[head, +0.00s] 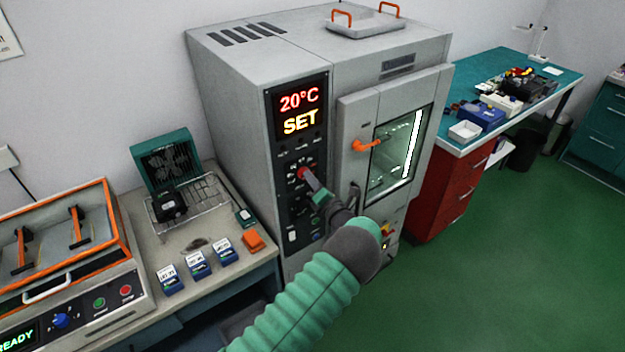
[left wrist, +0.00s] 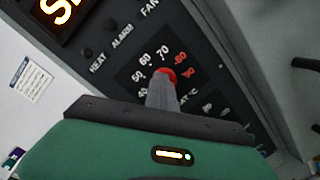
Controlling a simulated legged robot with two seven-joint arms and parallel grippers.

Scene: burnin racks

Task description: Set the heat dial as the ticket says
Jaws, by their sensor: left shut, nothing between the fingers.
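The heat dial (left wrist: 167,74) shows a red part at the tip of my left gripper in the left wrist view. Numbers from 40 to 90 curve around it, the 80 and 90 in red; its pointer is hidden. It also shows red on the oven's black panel (head: 291,222) in the head view. My left gripper (head: 311,184) is shut and empty, its fingertips at the dial; contact is unclear. The display (head: 299,110) reads 20°C and SET. My right gripper is out of view.
The grey oven (head: 235,100) has a closed windowed door with an orange handle (head: 367,145). A fan unit (head: 166,160), a wire rack and an orange block (head: 253,241) are on the bench at left. Green floor (head: 480,270) is clear at right.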

